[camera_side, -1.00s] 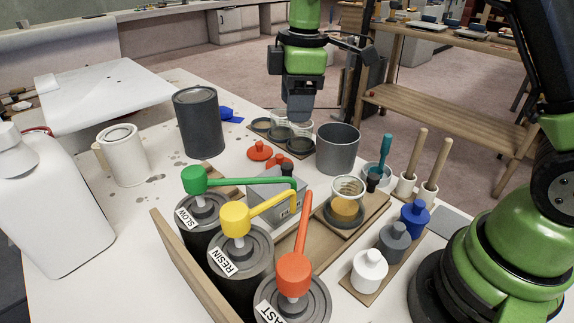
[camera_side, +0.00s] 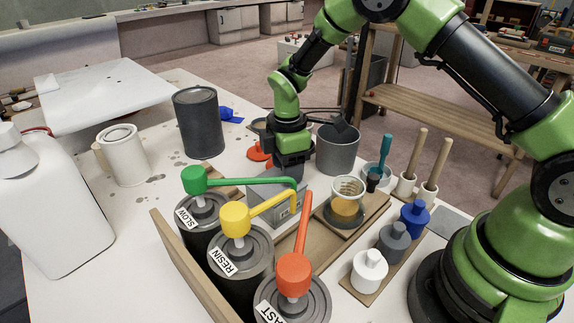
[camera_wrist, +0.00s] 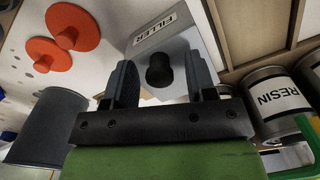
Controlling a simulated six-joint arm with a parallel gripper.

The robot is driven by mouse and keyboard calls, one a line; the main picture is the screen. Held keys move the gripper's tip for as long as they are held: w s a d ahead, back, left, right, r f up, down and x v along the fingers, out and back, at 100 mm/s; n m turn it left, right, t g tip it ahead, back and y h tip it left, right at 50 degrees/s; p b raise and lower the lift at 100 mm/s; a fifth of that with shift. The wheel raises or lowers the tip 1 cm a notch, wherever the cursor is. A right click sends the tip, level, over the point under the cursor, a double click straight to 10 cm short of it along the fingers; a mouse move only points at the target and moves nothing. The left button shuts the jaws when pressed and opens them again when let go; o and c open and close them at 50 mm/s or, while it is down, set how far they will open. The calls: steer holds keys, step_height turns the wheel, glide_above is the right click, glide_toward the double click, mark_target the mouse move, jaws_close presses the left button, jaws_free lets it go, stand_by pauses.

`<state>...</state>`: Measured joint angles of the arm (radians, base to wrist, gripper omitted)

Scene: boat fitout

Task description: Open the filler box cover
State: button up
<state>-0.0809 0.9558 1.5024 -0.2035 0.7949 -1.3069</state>
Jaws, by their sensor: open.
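The filler box (camera_side: 262,195) is a light grey box behind the pump cans, partly hidden by the green and yellow pump spouts. In the wrist view its pale cover (camera_wrist: 192,38) carries a FILLER label and a black knob (camera_wrist: 159,72). The cover lies on the box. My gripper (camera_side: 291,172) points down just above the box in the side view. In the wrist view my gripper (camera_wrist: 162,68) is open, with one finger on each side of the knob and visible gaps. Whether the fingertips reach down to knob height I cannot tell.
Pump cans with green (camera_side: 194,180), yellow (camera_side: 235,217) and red (camera_side: 293,272) heads stand close in front. A grey pot (camera_side: 338,150) stands right of my gripper. Red lids (camera_wrist: 50,52) lie left of the box. A cup (camera_side: 347,195) stands on a board to the right.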

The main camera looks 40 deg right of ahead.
steer(key=shift+f, duration=0.1)
jaws_close()
steer(key=d, duration=0.8)
steer(key=shift+d, duration=0.1)
jaws_free()
